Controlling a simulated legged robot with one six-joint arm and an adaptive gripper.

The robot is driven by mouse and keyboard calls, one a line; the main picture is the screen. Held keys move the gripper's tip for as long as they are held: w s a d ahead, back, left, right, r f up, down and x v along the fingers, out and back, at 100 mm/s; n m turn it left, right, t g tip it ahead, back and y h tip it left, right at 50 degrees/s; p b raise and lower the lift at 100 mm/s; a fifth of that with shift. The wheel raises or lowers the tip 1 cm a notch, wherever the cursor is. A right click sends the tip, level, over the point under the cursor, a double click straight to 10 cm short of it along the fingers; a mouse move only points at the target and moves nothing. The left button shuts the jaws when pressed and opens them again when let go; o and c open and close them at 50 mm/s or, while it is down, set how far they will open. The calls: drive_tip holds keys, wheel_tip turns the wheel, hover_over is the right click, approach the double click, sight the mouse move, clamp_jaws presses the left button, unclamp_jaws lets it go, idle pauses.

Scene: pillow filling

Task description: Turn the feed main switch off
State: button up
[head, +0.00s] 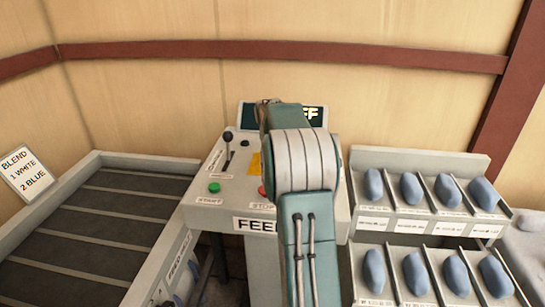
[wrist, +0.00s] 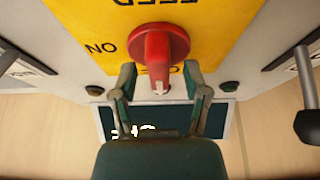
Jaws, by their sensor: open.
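The feed switch is a red rotary knob (wrist: 158,48) on a yellow plate (wrist: 215,20), seen upside down in the wrist view. Its handle points down in that picture, with a white mark at its tip. An "ON" label is at its left; another label below the knob is partly covered by the handle. My gripper (wrist: 160,85) is open, one finger on each side of the handle's lower end, with gaps visible; contact is not clear. In the head view my arm hides the knob, and only a bit of the yellow plate (head: 254,164) shows.
The panel has a black-knobbed lever (head: 228,137), a green start button (head: 214,187) and a partly hidden red button (head: 262,191). A rack of blue pillows (head: 410,188) stands right.

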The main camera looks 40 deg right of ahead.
drive_tip(key=v, duration=1.1)
drive_tip(key=s+a+r+n+t, duration=0.1)
drive_tip(key=s+a+n, duration=0.15)
drive_tip(key=a, duration=0.45)
drive_tip(key=s+a+r+n+y, duration=0.1)
drive_tip(key=s+a+r, duration=0.15)
drive_tip(key=a, duration=0.45)
drive_tip(key=s+a+r+n+t, duration=0.1)
drive_tip(key=s+a, duration=0.3)
drive_tip(key=a, duration=0.3)
drive_tip(key=s+a+f+n+y, duration=0.1)
drive_tip(key=s+a+f+n, duration=0.1)
drive_tip(key=s+a+f, duration=0.2)
drive_tip(key=s+a+f+n+y, duration=0.1)
drive_tip(key=s+a+f+n, duration=0.2)
drive_tip(key=s+a, duration=0.7)
drive_tip(key=s+f, duration=0.1)
drive_tip(key=s, duration=0.2)
drive_tip(key=shift+s+a+f+t, duration=0.2)
drive_tip(key=shift+s+t, duration=0.15)
drive_tip(key=shift+t, duration=0.05)
